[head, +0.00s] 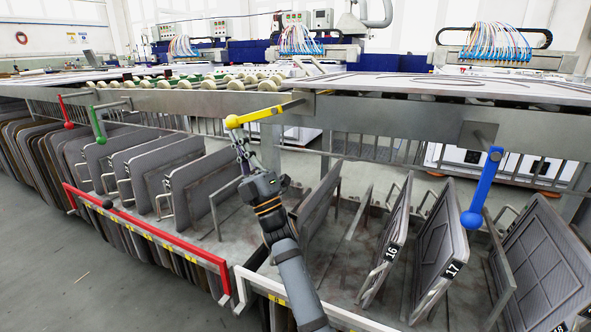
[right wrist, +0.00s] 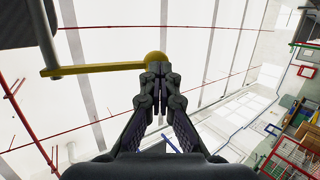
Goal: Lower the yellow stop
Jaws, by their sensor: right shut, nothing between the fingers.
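The yellow stop (head: 262,115) is a flat yellow bar with a round yellow ball at its left end. It sticks out roughly level to the left from a grey pin under the table edge in the head view. In the right wrist view the yellow stop (right wrist: 105,68) runs in from the left, its ball just beyond my fingertips. My right gripper (head: 240,138) is shut and empty, pointing up just below the ball; its fingertips (right wrist: 158,72) overlap the ball's lower edge. I cannot tell whether they touch it. My left gripper is not in view.
A blue stop (head: 484,187), a green stop (head: 98,124) and a red stop (head: 65,112) hang down along the same edge. Below are racks of grey panels (head: 438,235), with a red rail (head: 150,233) and a white rail (head: 310,304) in front.

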